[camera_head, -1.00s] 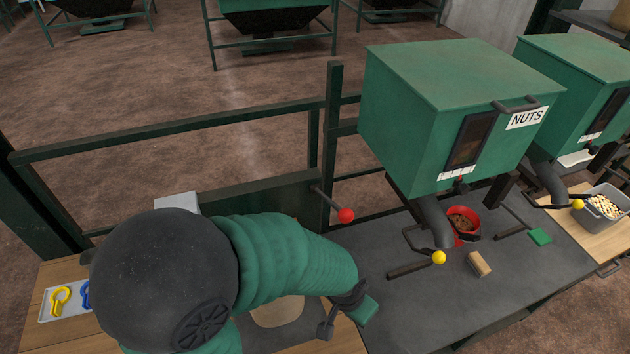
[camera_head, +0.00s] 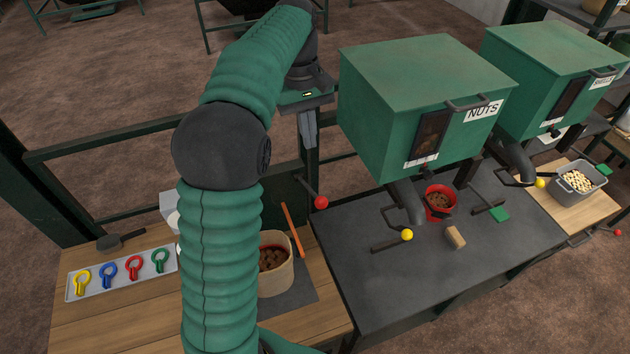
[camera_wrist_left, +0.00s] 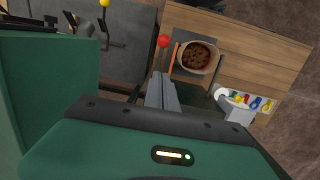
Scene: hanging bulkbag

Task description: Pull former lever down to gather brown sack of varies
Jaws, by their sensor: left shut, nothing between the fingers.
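The lever with a red ball knob (camera_head: 320,202) stands out from the green frame, above the left end of the dark bench. The tan-brown sack (camera_head: 264,288) stands open on a dark mat, with brown pieces inside. It also shows in the left wrist view (camera_wrist_left: 213,62). My left gripper (camera_head: 309,143) is shut and empty, pointing down above and behind the red knob. In the left wrist view its fingers (camera_wrist_left: 162,92) lie together below the red knob, apart from it. My left arm hides part of the wooden table. My right gripper is out of view.
An orange stick (camera_head: 292,230) stands beside the sack. A tray (camera_head: 122,272) holds coloured clips. The green NUTS hopper (camera_head: 425,105) is close right of my left gripper. Yellow-knobbed levers (camera_head: 407,235) and a red bucket (camera_head: 439,215) are on the dark bench.

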